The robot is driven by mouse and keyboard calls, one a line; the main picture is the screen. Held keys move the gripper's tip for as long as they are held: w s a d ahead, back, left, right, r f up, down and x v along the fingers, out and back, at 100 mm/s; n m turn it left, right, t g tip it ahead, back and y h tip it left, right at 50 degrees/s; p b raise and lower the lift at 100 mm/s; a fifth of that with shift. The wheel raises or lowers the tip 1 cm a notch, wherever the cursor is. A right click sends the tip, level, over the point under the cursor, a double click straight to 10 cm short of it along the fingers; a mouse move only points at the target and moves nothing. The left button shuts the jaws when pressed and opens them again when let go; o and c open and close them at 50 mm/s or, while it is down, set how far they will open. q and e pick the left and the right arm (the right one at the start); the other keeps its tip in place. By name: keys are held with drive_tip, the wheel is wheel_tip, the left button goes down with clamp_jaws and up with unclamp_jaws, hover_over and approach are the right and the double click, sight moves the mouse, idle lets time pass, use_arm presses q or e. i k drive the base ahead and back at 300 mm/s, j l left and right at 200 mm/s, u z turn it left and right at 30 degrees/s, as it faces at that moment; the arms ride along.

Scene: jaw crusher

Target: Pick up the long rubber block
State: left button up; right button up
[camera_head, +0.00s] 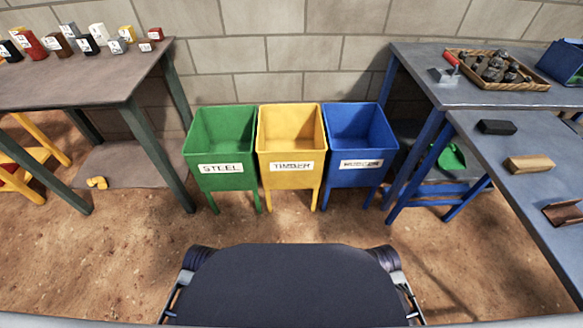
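A black block (496,127), which looks like the long rubber block, lies flat near the far left part of the blue-grey table at the right. Its top and near side show, and nothing touches it. A tan wooden block (530,163) lies nearer on the same table, apart from it. Neither of my grippers is in view. Only parts of my own body show at the bottom middle.
The right table (497,158) also bears a brown channel piece (563,213). Green (222,145), yellow (290,140) and blue (358,144) bins stand by the wall. A tray of stones (500,70) is on the back-right table. The left table (90,83) holds several labelled blocks.

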sight(486, 126)
drive_tip(key=z, duration=1.5)
